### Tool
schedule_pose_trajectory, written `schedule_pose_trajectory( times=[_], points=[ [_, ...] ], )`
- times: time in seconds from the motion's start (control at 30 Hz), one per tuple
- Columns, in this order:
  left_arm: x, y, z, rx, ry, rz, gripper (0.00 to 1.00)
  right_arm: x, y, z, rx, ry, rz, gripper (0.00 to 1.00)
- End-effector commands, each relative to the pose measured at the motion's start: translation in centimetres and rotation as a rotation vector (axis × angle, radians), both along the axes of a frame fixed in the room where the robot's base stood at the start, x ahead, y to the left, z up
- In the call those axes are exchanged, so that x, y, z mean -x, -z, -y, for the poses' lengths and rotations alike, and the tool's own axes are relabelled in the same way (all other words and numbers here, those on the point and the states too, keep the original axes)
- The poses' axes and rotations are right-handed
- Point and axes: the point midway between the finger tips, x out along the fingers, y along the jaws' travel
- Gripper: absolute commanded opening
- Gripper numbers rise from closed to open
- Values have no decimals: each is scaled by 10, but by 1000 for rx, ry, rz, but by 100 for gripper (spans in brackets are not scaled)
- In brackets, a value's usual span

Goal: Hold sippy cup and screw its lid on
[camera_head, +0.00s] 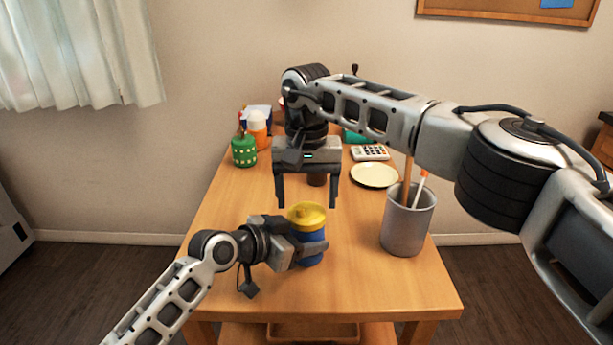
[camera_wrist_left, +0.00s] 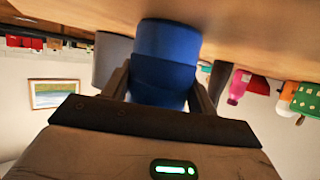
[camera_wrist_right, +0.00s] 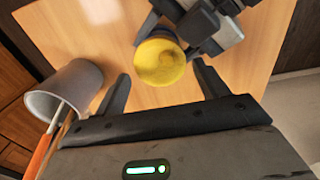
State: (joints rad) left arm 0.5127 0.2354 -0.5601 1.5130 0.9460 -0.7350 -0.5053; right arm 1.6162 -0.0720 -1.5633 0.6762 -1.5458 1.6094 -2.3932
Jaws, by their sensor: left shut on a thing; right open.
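The blue sippy cup (camera_head: 313,247) stands upright near the middle of the wooden table, its yellow lid (camera_head: 306,214) on top. Whether the lid is threaded on cannot be told. My left gripper (camera_head: 308,254) is shut around the cup's body from the left; the left wrist view shows the blue body (camera_wrist_left: 165,45) between its fingers. My right gripper (camera_head: 307,204) points down, open and empty, behind and above the cup. In the right wrist view the lid (camera_wrist_right: 160,62) shows just beyond the gap between the open fingers, apart from them.
A grey holder (camera_head: 405,225) with pens stands right of the cup. A pale plate (camera_head: 375,175), a calculator (camera_head: 370,152), a green dotted container (camera_head: 243,151) and an orange-and-white bottle (camera_head: 258,128) sit farther back. The table's front and left surface is clear.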

Motion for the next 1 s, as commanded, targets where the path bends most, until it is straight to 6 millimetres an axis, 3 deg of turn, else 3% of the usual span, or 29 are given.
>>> schedule_pose_trajectory(
  times=[0.23, 0.6, 0.63, 0.77, 0.9, 1.0],
  points=[
    [0, 0, 0, -1, 0, -1, 0, 0, 30, 0, -1, 1, 0, 73],
    [0, 0, 0, -1, 0, -1, 0, 0, 36, 0, 0, 1, 1, 73],
    [0, 0, 0, -1, 0, -1, 0, 0, 36, 0, 0, 1, 1, 70],
    [0, 0, 0, -1, 0, -1, 0, 0, 36, 0, -1, 1, 1, 37],
    [0, 0, 0, -1, 0, -1, 0, 0, 35, 0, -1, 21, 1, 37],
    [0, 0, 0, -1, 0, -1, 0, 0, 35, 0, -1, 136, 1, 37]
  ],
)
